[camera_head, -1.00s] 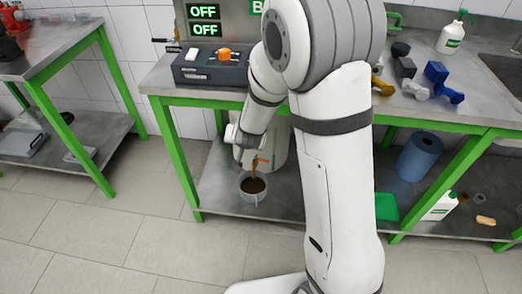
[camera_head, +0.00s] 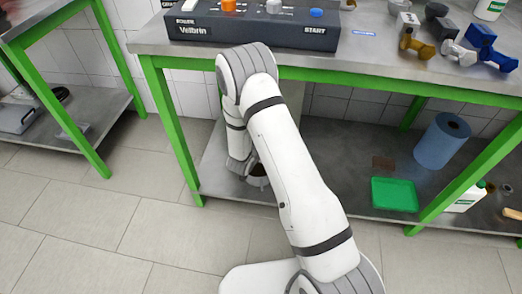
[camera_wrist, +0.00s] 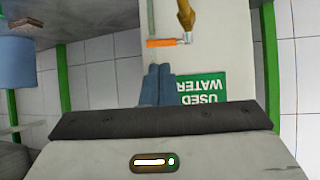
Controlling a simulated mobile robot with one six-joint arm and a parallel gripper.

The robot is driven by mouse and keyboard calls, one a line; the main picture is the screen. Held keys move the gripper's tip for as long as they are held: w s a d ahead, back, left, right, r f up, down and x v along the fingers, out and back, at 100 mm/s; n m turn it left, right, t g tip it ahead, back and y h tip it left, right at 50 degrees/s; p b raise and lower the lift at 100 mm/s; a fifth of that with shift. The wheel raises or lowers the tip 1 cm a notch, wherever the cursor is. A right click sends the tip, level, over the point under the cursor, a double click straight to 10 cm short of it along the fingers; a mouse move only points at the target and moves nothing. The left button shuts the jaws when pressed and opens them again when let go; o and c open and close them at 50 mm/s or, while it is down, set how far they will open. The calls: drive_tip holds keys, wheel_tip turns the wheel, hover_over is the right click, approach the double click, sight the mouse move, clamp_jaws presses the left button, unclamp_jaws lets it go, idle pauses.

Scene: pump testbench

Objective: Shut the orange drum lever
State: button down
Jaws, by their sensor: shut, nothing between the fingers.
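The orange drum lever (camera_wrist: 164,43) shows in the wrist view, lying roughly crosswise beside a brass spout (camera_wrist: 186,16) on the pale drum (camera_wrist: 218,40). The drum has a green "USED WATER" label (camera_wrist: 203,88), upside down in this view. My gripper (camera_wrist: 157,70) is shut and empty, its fingertips just short of the lever with a small gap showing in the picture; I cannot tell the depth. In the head view my arm hides the lever and spout.
The green-framed bench (camera_head: 420,90) carries a control box (camera_head: 255,30) and several dumbbell-shaped weights. Its lower shelf (camera_head: 330,150) holds a blue roll (camera_head: 441,142), a green tray (camera_head: 394,194) and a white bottle (camera_head: 464,199). Floor to the left is free.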

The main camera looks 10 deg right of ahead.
drive_tip(key=b+x, duration=0.2)
drive_tip(key=x, duration=0.6)
drive_tip(key=shift+w+d, duration=0.15)
drive_tip(key=shift+d, duration=0.05)
drive_tip(key=shift+f, duration=0.1)
